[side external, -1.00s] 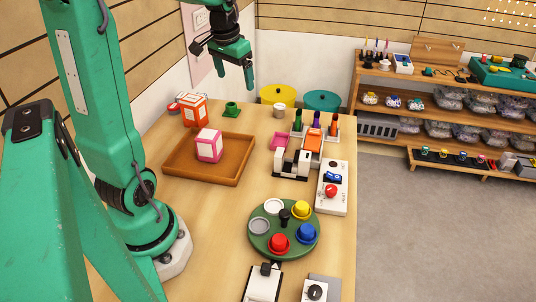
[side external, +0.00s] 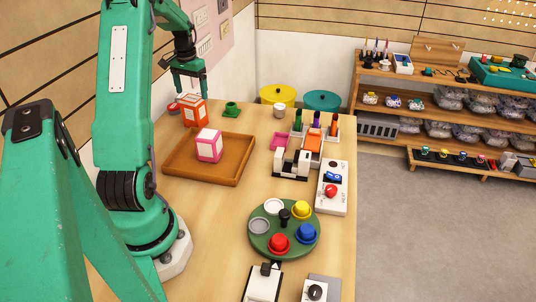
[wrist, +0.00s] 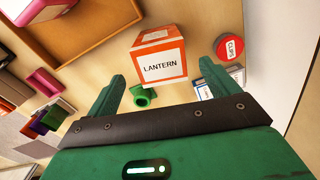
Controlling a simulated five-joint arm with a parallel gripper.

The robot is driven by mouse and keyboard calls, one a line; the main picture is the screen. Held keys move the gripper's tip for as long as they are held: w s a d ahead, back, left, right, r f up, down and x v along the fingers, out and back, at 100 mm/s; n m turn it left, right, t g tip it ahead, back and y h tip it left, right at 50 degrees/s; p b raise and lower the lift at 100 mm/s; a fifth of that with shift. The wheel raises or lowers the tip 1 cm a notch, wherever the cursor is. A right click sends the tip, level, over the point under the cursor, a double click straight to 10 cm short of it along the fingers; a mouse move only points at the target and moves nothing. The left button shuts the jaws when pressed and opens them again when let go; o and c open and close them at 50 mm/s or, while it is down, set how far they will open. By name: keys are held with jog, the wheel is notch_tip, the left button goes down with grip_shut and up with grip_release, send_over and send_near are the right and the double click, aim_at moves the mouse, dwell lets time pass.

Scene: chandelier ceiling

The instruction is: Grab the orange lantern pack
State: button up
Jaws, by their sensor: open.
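The orange lantern pack (side external: 194,111) is an orange box with a white label, standing on the table behind the wooden tray's back left corner. In the wrist view the pack (wrist: 159,60) shows the word LANTERN and lies ahead of my fingers, between their lines. My gripper (side external: 190,88) is open and empty, just above the pack in the side view. In the wrist view both fingertips of my gripper (wrist: 163,72) are spread apart, one on each side of the pack. I cannot tell whether a finger touches it.
A red-lidded CLIPS tin (wrist: 229,47) and a small blue-and-white box (wrist: 218,84) stand close to the pack. A green piece (side external: 232,109) is to its right. The wooden tray (side external: 240,160) holds a pink-and-white box (side external: 209,145). The wall is close behind.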

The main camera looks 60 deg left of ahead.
aim_at(194, 108)
jog(key=shift+f, duration=3.85)
jog(key=c, duration=1.3)
